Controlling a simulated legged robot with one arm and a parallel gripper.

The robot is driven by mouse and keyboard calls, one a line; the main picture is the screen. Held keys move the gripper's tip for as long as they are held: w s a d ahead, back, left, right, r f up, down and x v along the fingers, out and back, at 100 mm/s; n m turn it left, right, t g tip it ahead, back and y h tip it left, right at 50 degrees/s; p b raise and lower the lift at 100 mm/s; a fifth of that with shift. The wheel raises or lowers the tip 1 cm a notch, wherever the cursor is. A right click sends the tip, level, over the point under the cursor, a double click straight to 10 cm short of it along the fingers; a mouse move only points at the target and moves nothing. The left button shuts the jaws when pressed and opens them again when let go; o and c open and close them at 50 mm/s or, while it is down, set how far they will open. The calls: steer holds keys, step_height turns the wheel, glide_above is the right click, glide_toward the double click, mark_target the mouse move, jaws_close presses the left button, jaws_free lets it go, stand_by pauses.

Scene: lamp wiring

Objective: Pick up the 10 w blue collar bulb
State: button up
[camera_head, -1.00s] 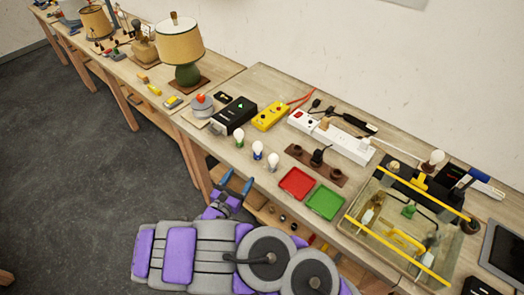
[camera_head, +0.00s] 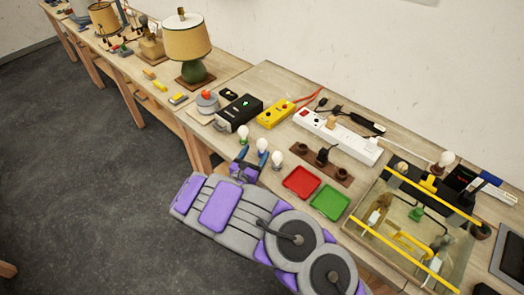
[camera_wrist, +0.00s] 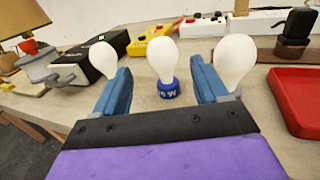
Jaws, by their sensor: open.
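The blue collar bulb (camera_wrist: 162,60) stands upright on the bench, white glass up, with partly legible print on its collar. It also shows in the head view (camera_head: 262,145), partly hidden by a finger. My gripper (camera_wrist: 160,74) is open, with its two blue fingers either side of the blue collar in the wrist view. The bulb appears just beyond or between the fingertips; I cannot tell how deep. Neither finger visibly touches it. In the head view my gripper (camera_head: 252,157) is at the bench's front edge by the bulbs.
Close neighbours are a green-collared bulb (camera_head: 243,135) on the left and a grey-collared bulb (camera_head: 277,158) on the right. A red tray (camera_head: 301,183) and green tray (camera_head: 330,202) lie to the right. A black box (camera_head: 238,112) and yellow box (camera_head: 275,113) stand behind.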

mark_target(261, 140)
steer(key=x, duration=0.2)
steer(key=b+x, duration=0.1)
steer(key=x, duration=0.1)
steer(key=shift+d+f, duration=0.1)
steer(key=shift+f, duration=0.1)
steer(key=shift+w+d+r, duration=0.15)
steer(key=shift+w+d, duration=0.1)
steer(key=shift+w, duration=0.2)
steer(key=c, duration=1.1)
steer(key=shift+r, duration=0.25)
step_height(261, 140, up, 3)
steer(key=shift+r+p, duration=0.1)
steer(key=shift+p, duration=0.3)
steer(key=s+d+r+p, duration=0.1)
steer(key=s+d+p, duration=0.1)
steer(key=s, duration=1.3)
steer(key=shift+s+p, duration=0.4)
